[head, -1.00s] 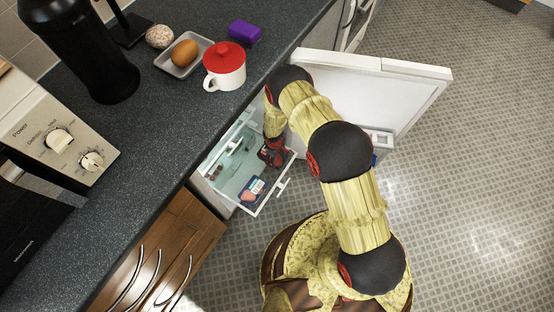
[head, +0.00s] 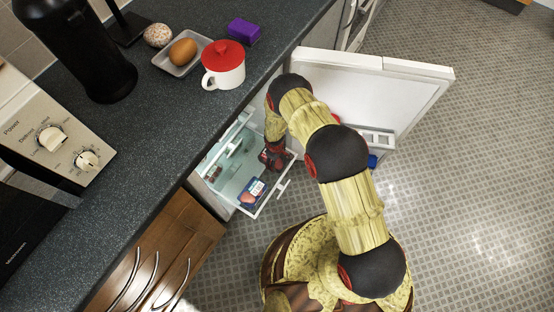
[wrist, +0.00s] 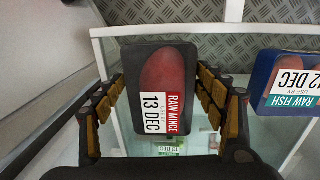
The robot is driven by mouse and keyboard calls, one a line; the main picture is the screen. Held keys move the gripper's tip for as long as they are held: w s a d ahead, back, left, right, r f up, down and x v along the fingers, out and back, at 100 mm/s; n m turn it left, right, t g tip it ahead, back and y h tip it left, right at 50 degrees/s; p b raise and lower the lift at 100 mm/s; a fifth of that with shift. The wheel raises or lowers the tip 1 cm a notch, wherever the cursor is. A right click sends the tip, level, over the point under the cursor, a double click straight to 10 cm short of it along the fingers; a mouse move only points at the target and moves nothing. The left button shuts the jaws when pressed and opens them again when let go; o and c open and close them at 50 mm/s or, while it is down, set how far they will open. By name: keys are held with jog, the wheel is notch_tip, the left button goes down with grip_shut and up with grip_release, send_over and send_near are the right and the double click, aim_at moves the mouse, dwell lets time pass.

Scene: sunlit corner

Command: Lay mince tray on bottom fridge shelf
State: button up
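The mince tray (wrist: 158,90) is dark with red meat and a label reading RAW MINCE, 13 DEC. In the wrist view it sits between the two fingers of my gripper (wrist: 160,85), whose pads appear to press its left and right sides. In the head view my gripper (head: 275,158) is at the open fridge, over the pulled-out white-framed part (head: 268,203) low in it; the mince tray is hard to make out there. The fridge interior (head: 232,160) is partly visible. Whether the tray touches the surface below it cannot be told.
A blue raw fish tray (wrist: 288,82) lies to the right of the mince tray; it also shows in the head view (head: 251,193). The open fridge door (head: 340,85) stands behind my arm. The counter (head: 150,140) overhangs the fridge at left.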

jog(key=shift+o, duration=1.3)
jog(key=shift+s+a+r+p, duration=0.15)
jog(key=shift+r+p, duration=0.7)
jog(key=shift+r, duration=1.1)
jog(key=shift+s+r+p, duration=0.1)
jog(key=shift+r+p, duration=0.75)
jog(key=shift+r, duration=1.05)
